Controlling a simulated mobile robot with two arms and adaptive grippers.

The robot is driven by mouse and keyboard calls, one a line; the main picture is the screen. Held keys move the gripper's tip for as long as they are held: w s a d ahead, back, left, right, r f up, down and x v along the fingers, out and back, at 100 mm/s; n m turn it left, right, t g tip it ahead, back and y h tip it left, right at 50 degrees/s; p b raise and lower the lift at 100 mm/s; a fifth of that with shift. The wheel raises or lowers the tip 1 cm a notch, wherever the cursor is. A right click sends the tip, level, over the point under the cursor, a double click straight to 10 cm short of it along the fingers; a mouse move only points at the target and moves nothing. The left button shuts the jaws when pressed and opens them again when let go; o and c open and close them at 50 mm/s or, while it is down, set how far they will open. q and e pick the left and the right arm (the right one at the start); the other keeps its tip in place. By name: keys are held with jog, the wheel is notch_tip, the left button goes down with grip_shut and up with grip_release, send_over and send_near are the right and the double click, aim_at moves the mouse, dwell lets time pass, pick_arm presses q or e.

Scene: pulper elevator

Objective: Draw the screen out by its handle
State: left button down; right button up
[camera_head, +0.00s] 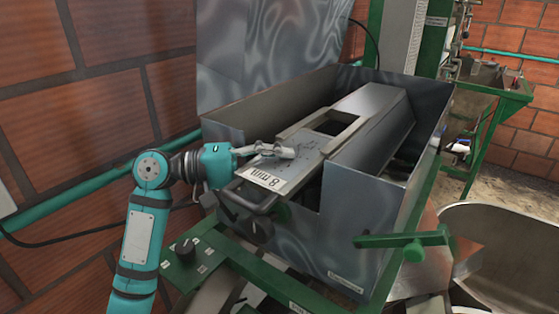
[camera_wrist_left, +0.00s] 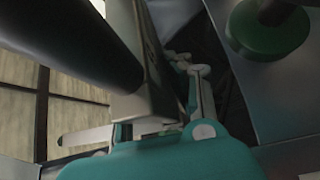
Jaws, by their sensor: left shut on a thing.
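The screen (camera_head: 308,150) is a long grey metal plate with an opening and an "8 mm" label, lying sloped in the metal box. Its dark bar handle (camera_head: 243,202) is at the near end; a dark bar that looks like this handle (camera_wrist_left: 85,45) crosses the left wrist view. My left gripper (camera_head: 273,150) lies at the near left side of the screen. In the left wrist view its fingers (camera_wrist_left: 150,115) are on either side of a metal edge of the screen (camera_wrist_left: 148,98), shut on it. The exact contact is partly hidden. My right gripper is not in view.
The open metal box (camera_head: 360,220) surrounds the screen with high walls. A green lever (camera_head: 405,240) sticks out at its front right. A control panel with a knob (camera_head: 185,248) is at the near left. A brick wall (camera_head: 90,100) stands close on the left.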

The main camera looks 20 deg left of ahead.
aim_at(234, 199)
pick_arm(q)
jog(key=shift+s, duration=0.15)
jog(key=shift+s+a, duration=0.3)
jog(key=shift+s, duration=0.4)
jog(key=shift+s+a, duration=0.3)
jog(key=shift+s, duration=0.45)
jog(key=shift+s+a, duration=0.3)
jog(key=shift+s, duration=0.4)
jog(key=shift+s+a+b, duration=0.2)
jog(key=shift+s+a, duration=0.2)
jog(key=shift+s, duration=0.7)
jog(key=shift+s+a+b, duration=0.25)
jog(key=shift+s+a, duration=0.1)
jog(key=shift+s, duration=0.8)
jog(key=shift+s+a+b, duration=0.2)
jog(key=shift+s+a, duration=0.2)
jog(key=shift+s, duration=0.7)
jog(key=shift+s, duration=0.1)
